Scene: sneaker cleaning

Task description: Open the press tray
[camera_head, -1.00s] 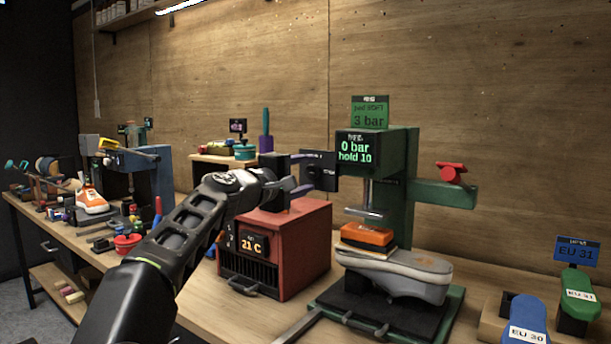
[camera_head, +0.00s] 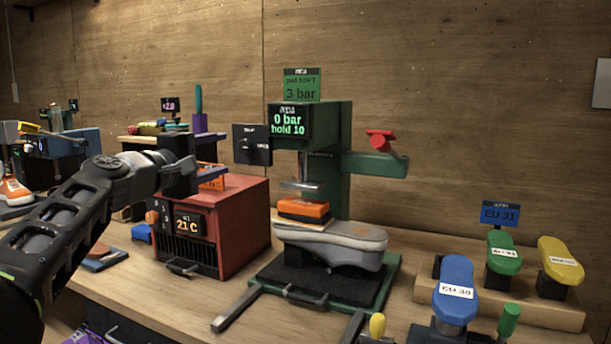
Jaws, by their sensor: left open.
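The green press (camera_head: 336,140) stands on the bench, with a display reading "0 bar hold 10". Its black tray (camera_head: 322,284) lies at the base in a green frame, with a dark handle (camera_head: 305,296) on its front edge. A grey shoe (camera_head: 335,247) rests on the tray under the press head (camera_head: 303,186). An orange block (camera_head: 304,208) sits on the shoe's toe end. My left gripper (camera_head: 218,171) is open in front of the red oven's top, left of the press and apart from it.
The red oven (camera_head: 234,225) reads "21 C" and stands left of the press. Shoe lasts, blue (camera_head: 456,288), green and yellow, stand at the right. A grey rail (camera_head: 236,308) sticks out at the tray's front left. Bench space before the oven is partly clear.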

